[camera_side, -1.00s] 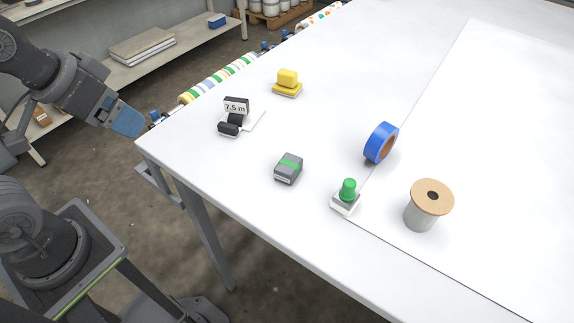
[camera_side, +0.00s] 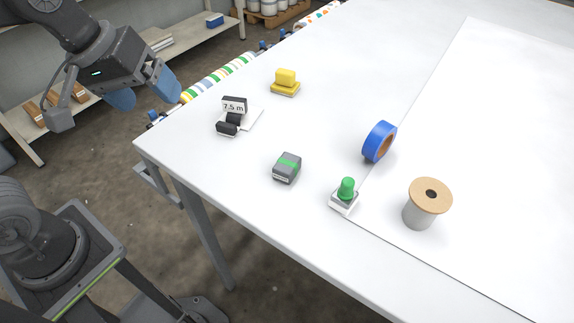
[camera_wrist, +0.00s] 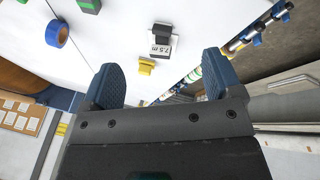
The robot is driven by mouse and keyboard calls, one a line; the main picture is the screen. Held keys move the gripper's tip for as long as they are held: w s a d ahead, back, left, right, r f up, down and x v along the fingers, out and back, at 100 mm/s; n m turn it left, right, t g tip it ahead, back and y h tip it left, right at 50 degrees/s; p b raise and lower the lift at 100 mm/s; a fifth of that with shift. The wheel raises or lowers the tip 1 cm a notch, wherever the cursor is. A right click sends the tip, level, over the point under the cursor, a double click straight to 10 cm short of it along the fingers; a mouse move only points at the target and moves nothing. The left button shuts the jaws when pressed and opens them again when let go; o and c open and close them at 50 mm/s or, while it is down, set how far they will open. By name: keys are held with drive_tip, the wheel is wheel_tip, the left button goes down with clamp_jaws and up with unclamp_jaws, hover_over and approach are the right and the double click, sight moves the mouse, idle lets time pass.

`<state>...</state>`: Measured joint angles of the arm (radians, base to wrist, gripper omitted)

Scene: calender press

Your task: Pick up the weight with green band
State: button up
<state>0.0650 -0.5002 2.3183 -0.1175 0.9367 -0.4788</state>
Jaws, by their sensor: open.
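The weight with green band (camera_side: 287,168) is a small dark grey block with a bright green stripe across its top. It sits on the white table, left of the blue tape roll. In the wrist view a green and grey piece at the top edge, cut off by the frame, looks like this weight (camera_wrist: 89,6). My gripper (camera_side: 146,94) is off the table's left edge, raised and well away from the weight. Its two blue fingers are spread with nothing between them, also in the wrist view (camera_wrist: 165,78).
On the table (camera_side: 240,190) are a black 7.5 m counter (camera_side: 234,106), a yellow block (camera_side: 285,80), a blue tape roll (camera_side: 379,142), a green-knobbed piece (camera_side: 346,192) and a spool (camera_side: 429,203). Clear table surrounds the weight. Striped rolls (camera_side: 222,76) line the far left edge.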

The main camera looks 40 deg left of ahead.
drive_tip(key=w+d+n+g+h, duration=0.2)
drive_tip(key=w+d+n, duration=0.4)
drive_tip(key=w+n, duration=0.1)
drive_tip(key=n+g+h, duration=0.1)
drive_tip(key=n+g, duration=0.1)
drive_tip(key=n, duration=0.5)
approach(287, 162)
drive_tip(key=x, duration=0.4)
drive_tip(key=shift+w+d, duration=0.2)
drive_tip(key=shift+w, duration=0.05)
drive_tip(key=shift+s+x, duration=0.15)
drive_tip(key=shift+x, duration=1.2)
drive_tip(key=shift+s+x, duration=0.2)
drive_tip(key=shift+x, duration=1.15)
drive_tip(key=shift+a+f, duration=0.1)
drive_tip(key=shift+a, duration=0.1)
drive_tip(key=shift+c, duration=0.2)
drive_tip(key=c, duration=1.2)
drive_tip(key=shift+c, duration=0.3)
drive_tip(key=shift+r, duration=0.2)
